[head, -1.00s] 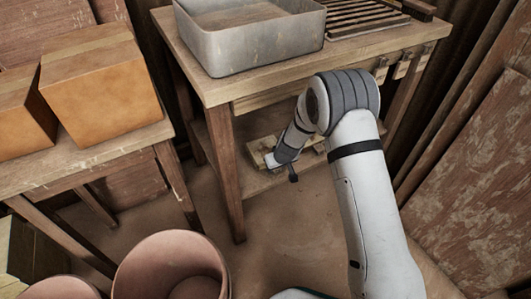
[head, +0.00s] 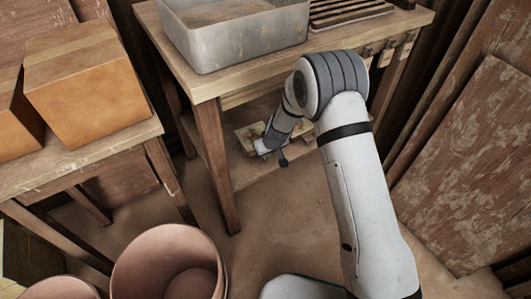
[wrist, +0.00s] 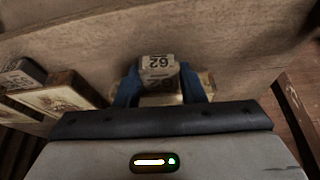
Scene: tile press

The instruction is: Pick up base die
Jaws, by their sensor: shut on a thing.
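My gripper (wrist: 160,92) has its two blue fingers shut on a pale block, the base die (wrist: 158,63), which bears a dark number that looks like 62. The die sits between the fingers in the wrist view, and its lower part is hidden by the gripper body. In the head view my gripper (head: 261,149) is at the lower shelf under the workbench, and the die cannot be made out there. I cannot tell whether the die touches the shelf or is raised.
Other blocks with printed faces (wrist: 52,98) lie at left in the wrist view. The workbench (head: 205,85) overhangs my gripper and carries a metal basin (head: 235,50). A table leg (head: 216,170) stands left of it. Clay pots (head: 170,262) stand on the floor at lower left.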

